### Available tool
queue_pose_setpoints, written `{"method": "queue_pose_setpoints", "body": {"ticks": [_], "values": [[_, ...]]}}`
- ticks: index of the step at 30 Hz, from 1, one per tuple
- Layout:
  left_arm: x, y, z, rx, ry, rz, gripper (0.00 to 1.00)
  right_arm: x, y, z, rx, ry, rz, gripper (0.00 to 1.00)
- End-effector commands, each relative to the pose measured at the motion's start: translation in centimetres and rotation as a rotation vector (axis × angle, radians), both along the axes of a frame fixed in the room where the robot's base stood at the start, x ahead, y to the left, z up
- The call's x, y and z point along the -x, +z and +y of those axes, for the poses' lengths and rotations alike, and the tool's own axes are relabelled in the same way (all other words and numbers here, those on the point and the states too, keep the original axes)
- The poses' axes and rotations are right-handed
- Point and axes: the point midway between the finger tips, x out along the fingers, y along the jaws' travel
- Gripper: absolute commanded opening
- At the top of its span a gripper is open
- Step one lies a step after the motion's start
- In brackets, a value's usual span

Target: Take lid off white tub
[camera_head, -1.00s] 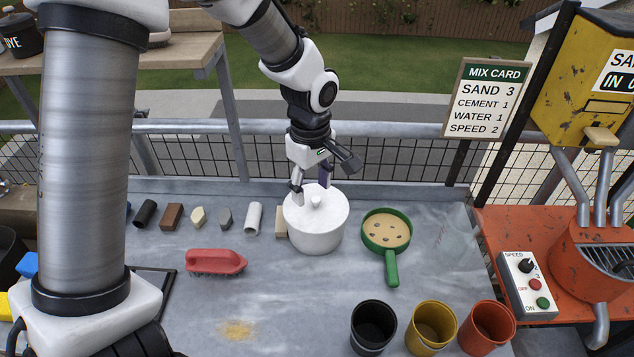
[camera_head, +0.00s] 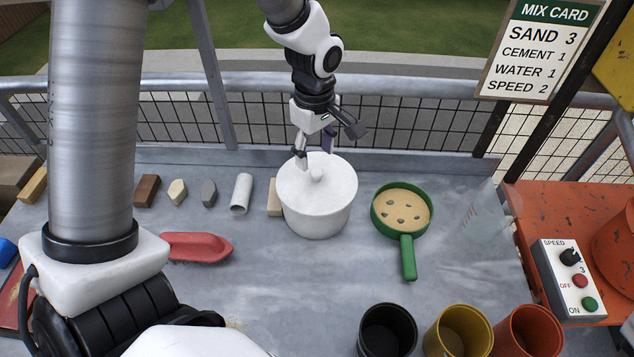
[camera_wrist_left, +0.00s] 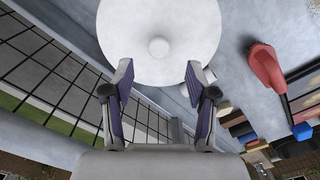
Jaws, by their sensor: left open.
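The white tub (camera_head: 318,215) stands upright on the grey bench in the head view. Its round white lid (camera_head: 340,175) is on it, with a small knob (camera_head: 317,175) in the middle. My left gripper (camera_head: 313,152) is open and empty at the far side of the lid. In the left wrist view the lid (camera_wrist_left: 120,45) fills the top middle. The knob (camera_wrist_left: 158,47) lies just beyond the gap between the two spread fingers (camera_wrist_left: 158,72), not held. I cannot tell whether the fingers touch the lid. My right gripper is not in view.
A green sieve (camera_head: 408,250) with pebbles on sand is right of the tub, then a clear vessel (camera_head: 480,215). Black (camera_head: 388,330), yellow (camera_head: 458,332) and red (camera_head: 528,332) cups stand in front. A red brush (camera_head: 198,247) and small blocks lie left. A railing runs behind.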

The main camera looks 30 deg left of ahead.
Motion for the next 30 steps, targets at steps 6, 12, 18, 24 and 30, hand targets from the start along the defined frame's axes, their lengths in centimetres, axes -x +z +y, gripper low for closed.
{"method": "queue_pose_setpoints", "body": {"ticks": [6,12,18,24,30], "values": [[0.0,-2.9,-0.2,0.000,-0.001,0.006,0.57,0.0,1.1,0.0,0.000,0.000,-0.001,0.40],[-0.2,-6.0,-0.3,0.001,0.000,0.002,0.57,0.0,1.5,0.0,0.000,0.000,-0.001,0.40],[-0.3,-6.2,-0.3,0.000,0.000,-0.001,0.57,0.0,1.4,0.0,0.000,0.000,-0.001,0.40],[-0.3,-6.2,-0.3,0.000,-0.001,0.000,0.00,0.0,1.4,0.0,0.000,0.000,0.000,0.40],[-0.2,-6.2,-0.3,0.000,-0.001,0.000,0.00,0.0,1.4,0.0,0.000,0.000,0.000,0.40]]}}
